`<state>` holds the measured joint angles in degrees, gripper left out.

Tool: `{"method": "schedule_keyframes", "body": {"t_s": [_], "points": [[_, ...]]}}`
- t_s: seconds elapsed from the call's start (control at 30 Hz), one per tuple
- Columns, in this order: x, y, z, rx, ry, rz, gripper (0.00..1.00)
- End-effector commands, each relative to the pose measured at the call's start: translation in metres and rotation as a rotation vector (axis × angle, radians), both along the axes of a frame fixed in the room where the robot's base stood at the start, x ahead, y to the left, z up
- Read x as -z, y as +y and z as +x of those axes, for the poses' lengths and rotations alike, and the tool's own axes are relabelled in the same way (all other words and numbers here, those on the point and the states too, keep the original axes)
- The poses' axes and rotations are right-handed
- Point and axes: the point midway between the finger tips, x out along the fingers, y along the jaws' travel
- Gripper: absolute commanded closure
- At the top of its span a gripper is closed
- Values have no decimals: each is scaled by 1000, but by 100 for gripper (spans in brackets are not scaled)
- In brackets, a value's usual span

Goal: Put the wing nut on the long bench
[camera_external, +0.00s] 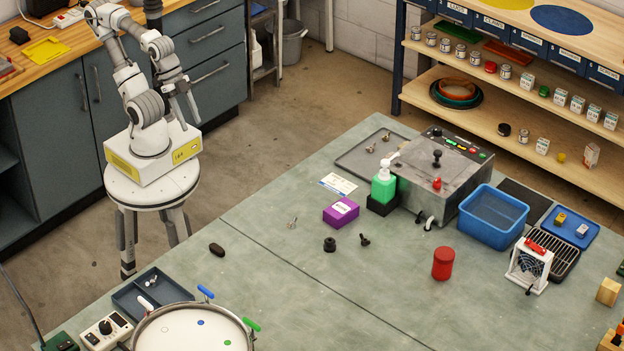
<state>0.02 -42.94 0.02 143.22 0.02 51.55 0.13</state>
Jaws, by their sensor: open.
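My gripper (182,108) hangs at the end of my raised arm, left of the large grey-green bench (240,285). It is open and empty, well away from the small parts. Which part is the wing nut is too small to tell for certain. A small dark winged piece (364,240) lies on the bench beside a black round knob (329,244). A small silver piece (292,222) lies further left. Two small brass-coloured pieces (370,148) sit in the grey tray at the back. A wood-topped counter (72,55) runs along the wall behind my arm.
A purple box (341,212), green pump bottle (383,188), metal machine (442,180), blue bin (492,217) and red canister (443,263) stand on the bench. A drum (190,330) and dark tray (150,292) are at the front left. The bench's middle front is clear.

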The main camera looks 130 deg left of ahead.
Motion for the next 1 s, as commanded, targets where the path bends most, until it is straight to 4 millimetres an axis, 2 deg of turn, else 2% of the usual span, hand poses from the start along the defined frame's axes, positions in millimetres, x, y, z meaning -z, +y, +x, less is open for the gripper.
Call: {"method": "schedule_keyframes", "body": {"t_s": [0.13,0.23,0.4,0.57,0.8,1.0], "points": [[-10,1,11,37,18,23,50],[-23,3,29,103,49,62,50],[-44,7,74,264,115,143,50],[-56,13,119,423,174,206,50],[-55,23,189,666,259,278,50],[-38,34,244,876,323,315,50]]}}
